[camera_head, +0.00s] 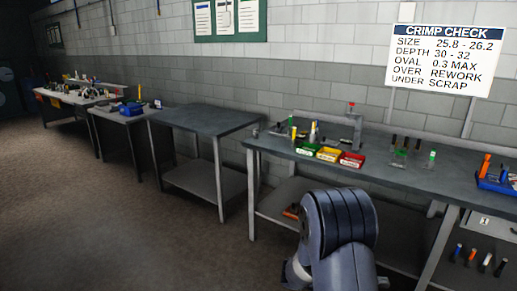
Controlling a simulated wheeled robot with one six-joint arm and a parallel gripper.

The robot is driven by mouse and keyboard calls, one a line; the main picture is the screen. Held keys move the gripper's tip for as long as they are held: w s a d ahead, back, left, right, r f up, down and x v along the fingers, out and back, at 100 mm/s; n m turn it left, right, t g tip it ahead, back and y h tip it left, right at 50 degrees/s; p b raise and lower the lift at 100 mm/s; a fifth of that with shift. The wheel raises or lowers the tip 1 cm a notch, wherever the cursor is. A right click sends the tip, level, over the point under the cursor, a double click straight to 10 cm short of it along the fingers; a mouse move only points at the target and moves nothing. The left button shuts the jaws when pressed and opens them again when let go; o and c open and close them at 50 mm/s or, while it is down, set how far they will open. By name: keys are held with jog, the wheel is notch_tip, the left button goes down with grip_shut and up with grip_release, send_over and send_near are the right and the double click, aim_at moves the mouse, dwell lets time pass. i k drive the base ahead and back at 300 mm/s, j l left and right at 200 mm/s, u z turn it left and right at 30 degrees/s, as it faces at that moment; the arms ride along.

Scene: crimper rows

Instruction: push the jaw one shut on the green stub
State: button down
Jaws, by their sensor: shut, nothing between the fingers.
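The workbench (375,165) stands to the right of the middle, against the wall. On its right half is a small upright piece with a bright green top (432,155), which may be the green stub. Beside it to the left stand dark upright pieces (405,145) with green at their base. A grey frame with a red top (352,115) stands at the back of the bench. I cannot tell which part is jaw one at this size. My arm shows at the bottom, in front of the bench. My gripper is not in view.
Green (306,147), yellow (328,154) and red (351,160) bins line the bench's front edge. A blue tray (497,182) sits at the right. An empty grey table (210,118) stands left, with cluttered benches beyond. Floor at left is clear. A crimp check sign (445,60) hangs above.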

aim_at(279, 129)
jog(key=i+j, duration=0.15)
jog(key=i, duration=0.5)
jog(key=i+j, duration=0.15)
jog(key=i, duration=0.5)
jog(key=i+j, duration=0.15)
jog(key=i, duration=0.5)
jog(key=i+j, duration=0.15)
jog(key=i, duration=0.45)
jog(key=i+j, duration=0.15)
jog(key=i, duration=0.5)
jog(key=i+j, duration=0.15)
jog(key=i, duration=0.5)
jog(key=i+j, duration=0.15)
jog(key=i, duration=0.5)
